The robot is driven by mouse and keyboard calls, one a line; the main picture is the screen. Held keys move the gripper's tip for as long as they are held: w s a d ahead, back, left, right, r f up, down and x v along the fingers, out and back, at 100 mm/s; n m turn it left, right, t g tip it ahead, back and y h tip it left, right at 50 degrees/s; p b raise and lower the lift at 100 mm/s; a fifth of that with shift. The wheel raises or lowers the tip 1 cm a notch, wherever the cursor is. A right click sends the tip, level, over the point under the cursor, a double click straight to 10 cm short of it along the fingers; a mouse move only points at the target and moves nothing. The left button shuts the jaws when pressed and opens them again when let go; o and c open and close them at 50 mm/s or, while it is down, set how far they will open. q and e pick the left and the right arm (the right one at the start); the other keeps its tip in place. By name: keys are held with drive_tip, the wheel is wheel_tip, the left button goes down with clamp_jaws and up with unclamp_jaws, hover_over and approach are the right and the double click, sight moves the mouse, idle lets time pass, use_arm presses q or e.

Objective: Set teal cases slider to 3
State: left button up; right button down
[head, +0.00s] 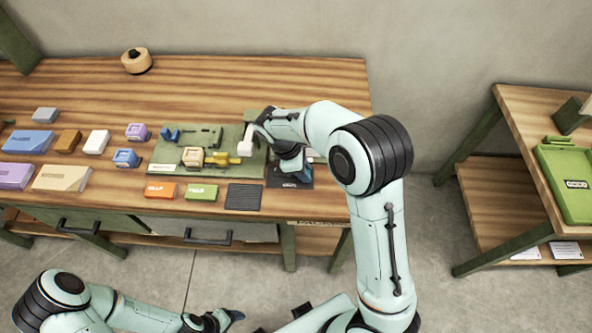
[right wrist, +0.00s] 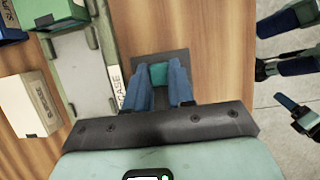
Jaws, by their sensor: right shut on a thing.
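My right gripper (head: 290,172) points down at the right front part of the table. In the right wrist view its two blue fingers (right wrist: 159,85) are shut on a small teal piece (right wrist: 158,72), seen between the fingertips. The teal piece is over a dark plate (right wrist: 174,57), which also shows in the head view (head: 306,176). In the head view the gripper and arm hide the teal piece. Any numbers on the plate are too small or hidden to read. My left gripper (head: 222,318) is low in the head view, away from the table, and its opening is unclear.
A green board (head: 168,167) with a yellow piece (head: 245,147) lies left of my right gripper. An orange block (head: 161,190), a green block (head: 201,192) and a dark ribbed pad (head: 243,197) lie in front. A side table (head: 500,190) stands at right.

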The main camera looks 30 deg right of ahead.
drive_tip(key=c, duration=1.1)
unclamp_jaws()
drive_tip(key=shift+s+d, duration=0.1)
drive_tip(key=shift+d, duration=0.15)
drive_tip(key=shift+c, duration=0.2)
drive_tip(key=shift+o, duration=0.9)
drive_tip(key=shift+a+r, duration=0.15)
drive_tip(key=shift+r, duration=0.1)
use_arm(q)
drive_tip(key=w+r+p, duration=0.2)
drive_tip(key=shift+w+r, duration=0.3)
drive_tip(key=shift+r, duration=0.05)
use_arm(e)
drive_tip(key=v, duration=1.3)
use_arm(q)
drive_tip(key=shift+s, duration=0.1)
use_arm(e)
drive_tip(key=shift+f, duration=0.2)
